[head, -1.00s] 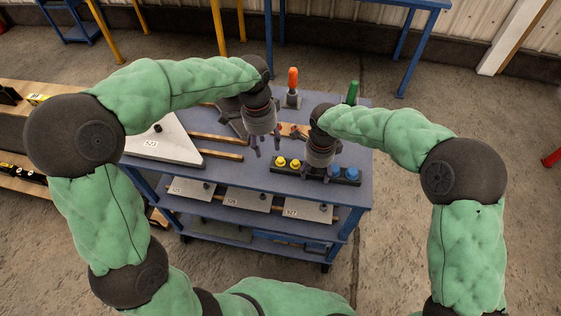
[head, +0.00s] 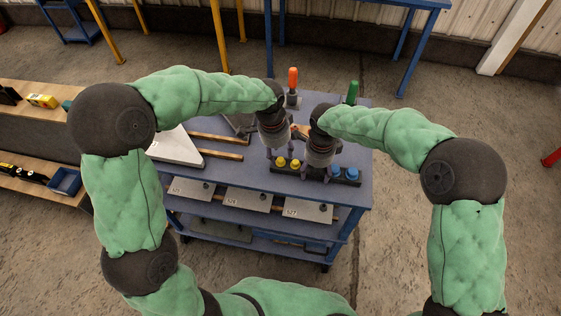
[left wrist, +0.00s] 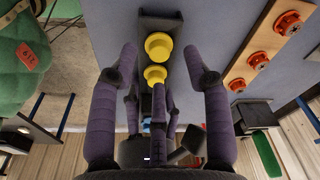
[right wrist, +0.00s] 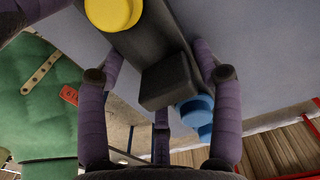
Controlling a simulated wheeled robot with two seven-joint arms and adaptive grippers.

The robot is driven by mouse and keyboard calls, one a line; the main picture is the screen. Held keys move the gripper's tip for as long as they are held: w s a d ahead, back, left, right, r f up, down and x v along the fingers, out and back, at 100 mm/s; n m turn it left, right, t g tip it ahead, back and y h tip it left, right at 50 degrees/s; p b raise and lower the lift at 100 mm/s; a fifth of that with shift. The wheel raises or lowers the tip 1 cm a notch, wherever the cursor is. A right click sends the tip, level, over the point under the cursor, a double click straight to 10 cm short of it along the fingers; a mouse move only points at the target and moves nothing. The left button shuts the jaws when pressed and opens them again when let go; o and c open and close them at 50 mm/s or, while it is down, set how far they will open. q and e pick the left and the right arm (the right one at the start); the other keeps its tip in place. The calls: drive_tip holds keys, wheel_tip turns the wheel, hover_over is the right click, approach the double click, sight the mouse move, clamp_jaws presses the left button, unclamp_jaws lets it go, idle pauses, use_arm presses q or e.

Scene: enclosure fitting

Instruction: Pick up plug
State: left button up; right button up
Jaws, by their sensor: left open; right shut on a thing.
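A dark rack (head: 284,171) lies along the table's front edge. It carries two yellow plugs (head: 281,161) (head: 295,164) at its left and two blue plugs (head: 336,170) (head: 352,173) at its right. My left gripper (head: 281,153) is open over the yellow end. In the left wrist view both yellow plugs (left wrist: 158,45) (left wrist: 155,75) show between its spread fingers, not gripped. My right gripper (head: 318,172) is shut on the rack's middle, around a raised dark block (right wrist: 168,82). In the right wrist view a yellow plug (right wrist: 113,12) and blue plugs (right wrist: 195,110) lie outside its fingers.
A wooden strip with red round fittings (left wrist: 259,61) lies behind the rack. An orange-handled tool (head: 292,78) and a green-handled one (head: 353,91) stand at the table's back. A pale panel (head: 176,148) lies at the left. My grippers are close together.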

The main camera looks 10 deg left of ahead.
sight(280, 163)
use_arm(q)
drive_tip(key=shift+d+f, duration=0.1)
drive_tip(key=shift+f, duration=1.35)
drive_tip(key=shift+c, duration=0.4)
drive_tip(key=shift+r, duration=0.1)
drive_tip(key=c, duration=0.6)
drive_tip(key=shift+w, duration=0.1)
drive_tip(key=shift+c, duration=0.3)
